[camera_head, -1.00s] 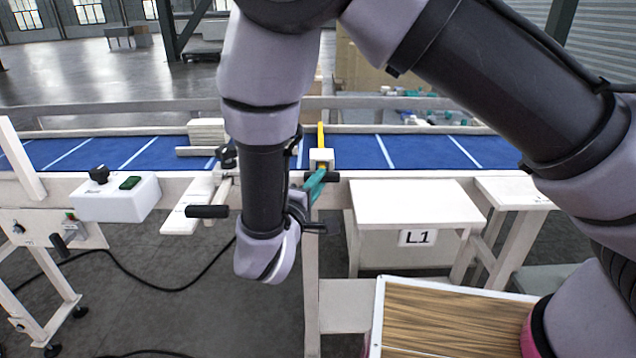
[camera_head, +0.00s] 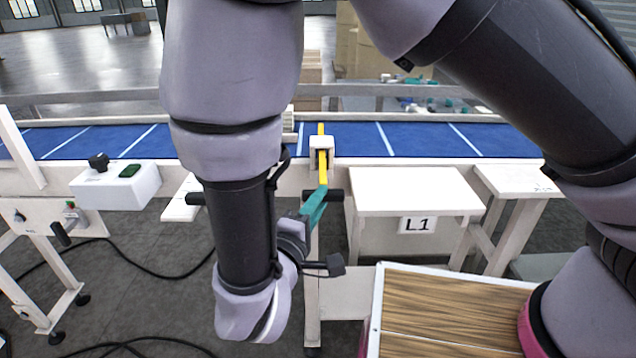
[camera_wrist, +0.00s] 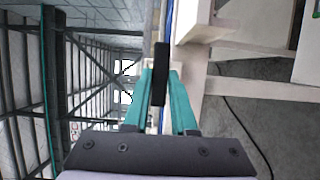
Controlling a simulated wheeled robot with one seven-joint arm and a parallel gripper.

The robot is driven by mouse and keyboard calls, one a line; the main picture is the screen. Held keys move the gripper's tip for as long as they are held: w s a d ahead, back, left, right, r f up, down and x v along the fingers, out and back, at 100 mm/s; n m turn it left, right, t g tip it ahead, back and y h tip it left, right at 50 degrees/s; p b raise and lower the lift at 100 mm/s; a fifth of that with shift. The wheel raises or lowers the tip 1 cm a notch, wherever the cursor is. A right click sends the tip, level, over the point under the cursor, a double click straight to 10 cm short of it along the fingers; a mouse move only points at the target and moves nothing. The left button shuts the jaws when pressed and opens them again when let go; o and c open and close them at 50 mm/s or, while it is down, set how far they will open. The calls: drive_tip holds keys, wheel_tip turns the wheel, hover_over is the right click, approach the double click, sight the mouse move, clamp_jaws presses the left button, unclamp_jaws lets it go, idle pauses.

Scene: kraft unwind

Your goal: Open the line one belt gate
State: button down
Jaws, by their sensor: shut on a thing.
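The belt gate is a yellow bar (camera_head: 322,165) running through a white guide block (camera_head: 321,146) on the near rail of the blue belt. Its black crossbar handle (camera_head: 336,195) is at the near end, out in front of the rail, and a length of yellow shows between block and handle. My gripper (camera_head: 319,200), with teal fingers, is shut on this handle. In the wrist view the black handle (camera_wrist: 160,75) stands between the two fingers (camera_wrist: 160,95). My arm hides part of the rail to the left.
A white table (camera_head: 415,190) stands just right of the handle. A crate of brown strips (camera_head: 450,310) is below it. A white control box (camera_head: 115,187) with a black knob and green button is at left. Open floor lies at lower left, with a cable.

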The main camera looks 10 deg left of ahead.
drive_tip(key=s, duration=0.2)
drive_tip(key=s+d, duration=0.1)
drive_tip(key=s, duration=0.2)
drive_tip(key=shift+d, duration=0.15)
drive_tip(key=c, duration=0.7)
unclamp_jaws()
drive_tip(key=s, duration=0.3)
drive_tip(key=s+a, duration=0.1)
drive_tip(key=s, duration=0.6)
drive_tip(key=shift+s+a, duration=0.3)
drive_tip(key=shift+a, duration=0.05)
